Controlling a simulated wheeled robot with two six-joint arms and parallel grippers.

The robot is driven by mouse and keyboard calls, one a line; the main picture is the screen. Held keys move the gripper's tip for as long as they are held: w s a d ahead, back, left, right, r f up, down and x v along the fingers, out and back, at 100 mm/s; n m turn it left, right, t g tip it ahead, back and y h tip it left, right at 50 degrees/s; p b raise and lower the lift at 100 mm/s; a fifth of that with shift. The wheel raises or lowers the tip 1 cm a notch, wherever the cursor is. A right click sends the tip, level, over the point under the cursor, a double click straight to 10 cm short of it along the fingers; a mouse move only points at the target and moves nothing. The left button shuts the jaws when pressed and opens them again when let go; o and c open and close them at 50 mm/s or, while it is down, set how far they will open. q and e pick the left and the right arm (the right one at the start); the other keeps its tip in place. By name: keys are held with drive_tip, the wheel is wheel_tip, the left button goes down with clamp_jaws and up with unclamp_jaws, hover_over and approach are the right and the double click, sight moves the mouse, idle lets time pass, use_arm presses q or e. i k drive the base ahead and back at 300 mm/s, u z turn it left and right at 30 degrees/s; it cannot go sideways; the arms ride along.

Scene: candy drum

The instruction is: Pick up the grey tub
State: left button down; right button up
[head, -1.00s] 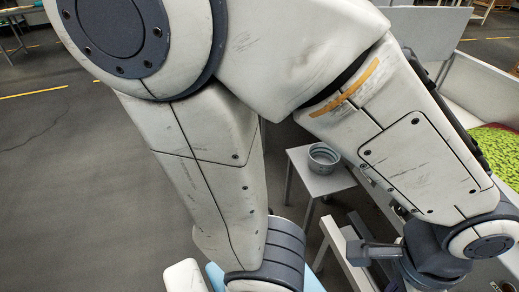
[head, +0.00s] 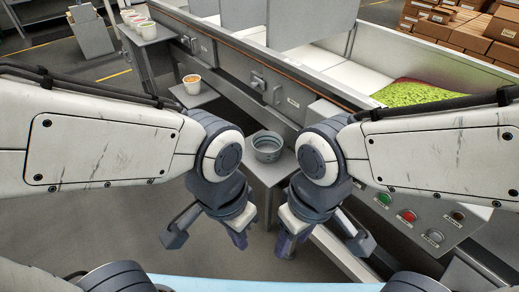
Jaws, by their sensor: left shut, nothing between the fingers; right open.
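The grey tub (head: 267,148) is a round, ribbed, open-topped vessel. It stands upright on a small grey table (head: 268,174) in the middle of the head view, between my two forearms. My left gripper (head: 240,238) hangs below and to the left of the tub in the picture, shut and empty. My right gripper (head: 285,243) hangs below and to the right of it, open and empty. Neither gripper touches the tub. The inside of the tub is only partly visible.
A long grey machine with a bin of green candy (head: 420,95) runs behind the tub. A control panel with buttons (head: 407,215) is at the right. A cup with orange contents (head: 192,84) stands on a shelf. Several tubs (head: 144,28) stand at the upper left.

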sight(267, 145)
drive_tip(key=z, duration=0.05)
drive_tip(key=k, duration=0.55)
drive_tip(key=u, duration=0.85)
drive_tip(key=i, duration=2.3)
drive_tip(key=z, duration=0.95)
drive_tip(key=i, duration=0.3)
drive_tip(key=z, duration=0.35)
